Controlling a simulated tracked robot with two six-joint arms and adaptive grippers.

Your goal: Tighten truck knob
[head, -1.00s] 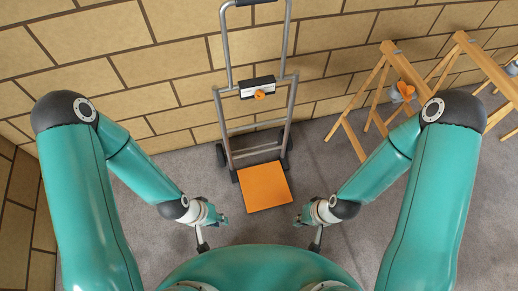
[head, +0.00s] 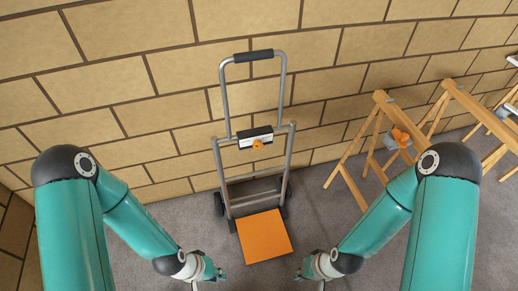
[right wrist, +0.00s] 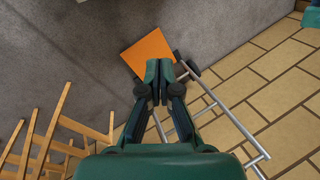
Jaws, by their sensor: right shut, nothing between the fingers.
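The hand truck (head: 219,165) stands upright against the brick wall, with a grey tube frame, a black handle grip and an orange toe plate (head: 264,237). Its orange knob (head: 258,144) sits on a black and white bracket across the frame. My left gripper (head: 213,276) is low in the head view, left of the toe plate and apart from the knob; its fingers are too small to judge. My right gripper (head: 302,274) is low, right of the toe plate. In the right wrist view it (right wrist: 160,95) is shut and empty, with the toe plate (right wrist: 148,53) beyond it.
Wooden trestles (head: 380,140) stand to the right by the wall, with a grey and orange object (head: 398,138) between their legs. The brick wall (head: 130,60) runs behind the truck. Grey carpet (head: 320,215) is clear between the truck and the trestles.

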